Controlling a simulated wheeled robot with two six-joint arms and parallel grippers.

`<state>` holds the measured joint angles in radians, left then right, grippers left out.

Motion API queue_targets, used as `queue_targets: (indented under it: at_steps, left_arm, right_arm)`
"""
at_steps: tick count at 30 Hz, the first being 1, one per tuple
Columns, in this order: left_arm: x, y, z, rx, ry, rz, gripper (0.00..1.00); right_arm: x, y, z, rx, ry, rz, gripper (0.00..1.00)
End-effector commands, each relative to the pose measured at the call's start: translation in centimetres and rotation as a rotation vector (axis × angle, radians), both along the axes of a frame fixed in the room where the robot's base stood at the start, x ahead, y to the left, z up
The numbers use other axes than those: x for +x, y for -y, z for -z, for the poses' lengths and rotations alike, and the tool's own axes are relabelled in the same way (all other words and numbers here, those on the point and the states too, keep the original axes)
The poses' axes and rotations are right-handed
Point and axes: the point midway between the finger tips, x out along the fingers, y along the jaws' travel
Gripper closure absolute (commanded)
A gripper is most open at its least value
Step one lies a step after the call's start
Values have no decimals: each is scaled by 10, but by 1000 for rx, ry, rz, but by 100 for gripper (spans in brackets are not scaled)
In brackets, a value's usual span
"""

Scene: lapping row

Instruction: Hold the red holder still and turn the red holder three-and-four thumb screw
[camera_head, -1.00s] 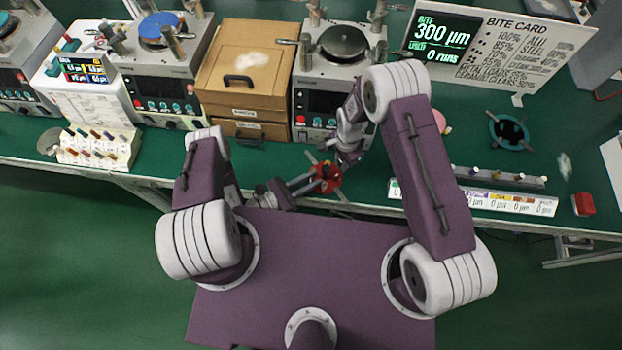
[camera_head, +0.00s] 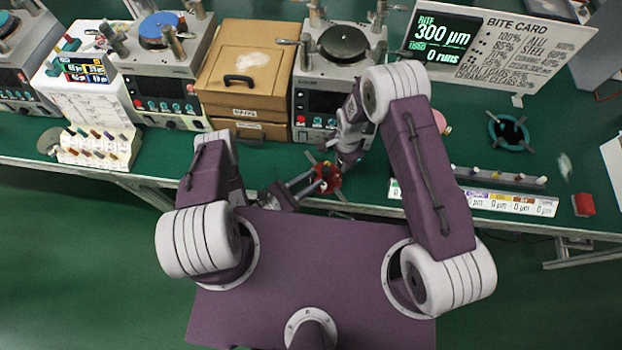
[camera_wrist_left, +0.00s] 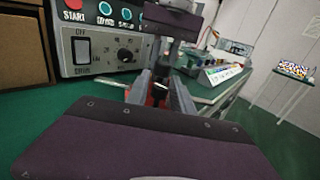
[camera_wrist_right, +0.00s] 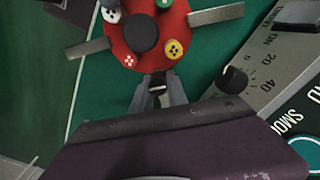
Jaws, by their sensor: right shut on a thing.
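The red holder (camera_head: 331,184) lies on the green bench near its front edge. In the left wrist view red shows between the left gripper's fingers (camera_wrist_left: 161,92); contact with a screw cannot be told.
A lapping machine (camera_head: 338,85) and a wooden box (camera_head: 245,65) stand behind the holder. A rack of pegs (camera_head: 95,148) is at left. A labelled strip (camera_head: 480,198), a teal ring (camera_head: 508,132) and a red block (camera_head: 583,204) are to the right.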

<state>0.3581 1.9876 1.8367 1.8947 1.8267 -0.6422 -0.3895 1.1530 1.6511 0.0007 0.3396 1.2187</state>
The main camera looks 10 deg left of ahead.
Motion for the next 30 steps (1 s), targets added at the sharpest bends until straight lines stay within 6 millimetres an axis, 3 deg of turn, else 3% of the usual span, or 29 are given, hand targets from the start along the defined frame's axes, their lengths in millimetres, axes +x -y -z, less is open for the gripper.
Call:
queue_targets:
  at_steps: [8, 30]
  left_arm:
    - [-4, -7, 1, -1, -6, -6, 72]
    - [-72, -78, 0, -1, 3, -6, 72]
  right_arm:
    - [1, 0, 0, 0, 1, 1, 100]
    - [1, 0, -1, 1, 3, 1, 100]
